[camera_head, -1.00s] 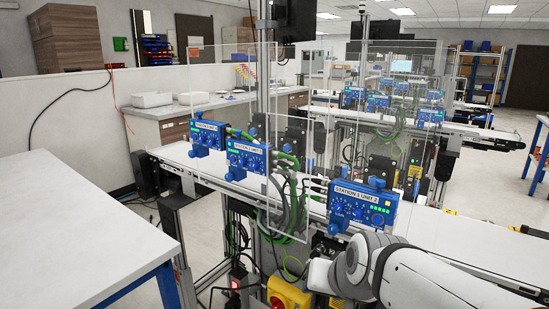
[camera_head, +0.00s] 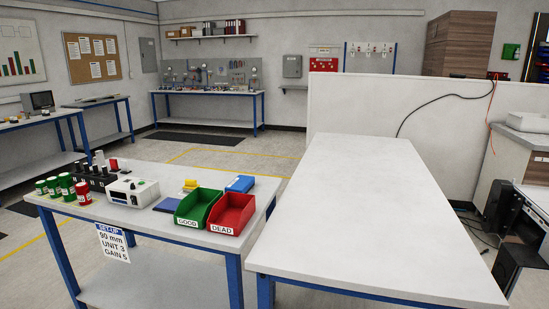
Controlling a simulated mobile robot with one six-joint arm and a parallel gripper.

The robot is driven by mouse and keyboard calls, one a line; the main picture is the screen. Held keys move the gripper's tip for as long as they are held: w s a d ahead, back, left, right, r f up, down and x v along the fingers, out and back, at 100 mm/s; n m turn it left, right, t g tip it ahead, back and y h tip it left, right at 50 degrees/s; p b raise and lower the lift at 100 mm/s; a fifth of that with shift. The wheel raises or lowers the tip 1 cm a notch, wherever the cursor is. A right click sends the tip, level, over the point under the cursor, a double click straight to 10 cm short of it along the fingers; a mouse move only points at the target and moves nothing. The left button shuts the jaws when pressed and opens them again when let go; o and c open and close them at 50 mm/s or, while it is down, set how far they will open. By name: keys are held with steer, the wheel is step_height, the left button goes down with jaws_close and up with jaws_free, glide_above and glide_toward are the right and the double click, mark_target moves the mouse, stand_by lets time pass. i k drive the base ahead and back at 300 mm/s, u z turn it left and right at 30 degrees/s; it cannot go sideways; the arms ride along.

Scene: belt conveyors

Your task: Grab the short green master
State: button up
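Three green cylinders stand upright in a row at the left end of a white-topped table in the head view: a left one (camera_head: 41,188), a middle one (camera_head: 53,187) and a right one (camera_head: 67,187). The left one looks shortest and the right one tallest. A red cylinder (camera_head: 83,194) stands just right of them. No label naming a master is readable on any of them. My gripper and arm are not in view now.
Behind the cylinders is a black block holder (camera_head: 97,178); right of it a white instrument (camera_head: 133,191). A green GOOD bin (camera_head: 190,221) and red DEAD bin (camera_head: 224,229) stand farther right. A set-up sign (camera_head: 112,243) hangs in front. The large white table (camera_head: 365,210) is bare.

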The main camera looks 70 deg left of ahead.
mark_target(41, 188)
steer(key=u, duration=5.45)
steer(key=i, duration=0.1)
steer(key=z, duration=1.6)
steer(key=k, duration=0.85)
steer(key=z, duration=0.05)
steer(key=i, duration=1.4)
steer(key=u, duration=0.15)
